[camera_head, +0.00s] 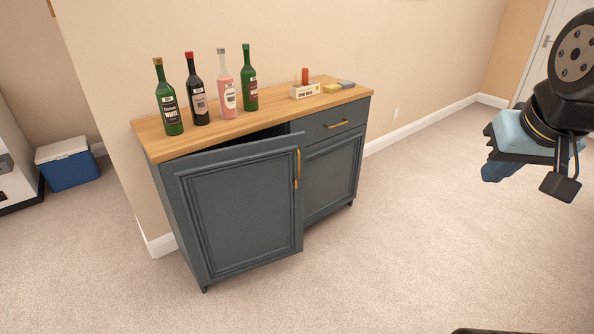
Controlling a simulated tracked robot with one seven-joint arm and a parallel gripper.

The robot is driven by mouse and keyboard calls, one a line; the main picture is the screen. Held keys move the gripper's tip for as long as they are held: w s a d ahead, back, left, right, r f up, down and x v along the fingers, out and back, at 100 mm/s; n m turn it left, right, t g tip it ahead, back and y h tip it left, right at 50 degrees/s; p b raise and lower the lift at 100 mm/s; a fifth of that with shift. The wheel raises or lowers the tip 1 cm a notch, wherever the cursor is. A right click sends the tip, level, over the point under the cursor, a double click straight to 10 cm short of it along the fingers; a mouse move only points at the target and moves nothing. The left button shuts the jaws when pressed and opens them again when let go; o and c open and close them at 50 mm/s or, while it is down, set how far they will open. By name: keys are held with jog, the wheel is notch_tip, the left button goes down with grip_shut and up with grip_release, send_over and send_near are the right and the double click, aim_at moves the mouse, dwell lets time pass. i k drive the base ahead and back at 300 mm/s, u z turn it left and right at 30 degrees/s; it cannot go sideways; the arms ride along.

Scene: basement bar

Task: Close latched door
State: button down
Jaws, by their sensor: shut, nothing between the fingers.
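A dark blue-grey cabinet (335,178) with a wooden top stands against the wall. Its left door (240,215) is partly open and swung outward, hinged at the left side. A brass handle (297,168) is on the door's free right edge. A dark gap shows above the door, and the inside is mostly hidden. My gripper (559,186) is at the right of the view, shut and empty, well apart from the door and in the air above the carpet.
Several bottles (227,92) stand on the cabinet's wooden top (262,116), with a small box (304,90) and small items to their right. A blue cooler (68,168) sits on the floor at left. Open carpet (410,240) lies in front of the cabinet.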

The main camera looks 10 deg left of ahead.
aim_at(239, 209)
jog(key=z, duration=0.2)
jog(key=i, duration=0.8)
jog(key=u, duration=1.1)
jog(key=k, duration=0.8)
jog(key=u, duration=0.2)
jog(key=i, duration=0.8)
jog(key=z, duration=0.15)
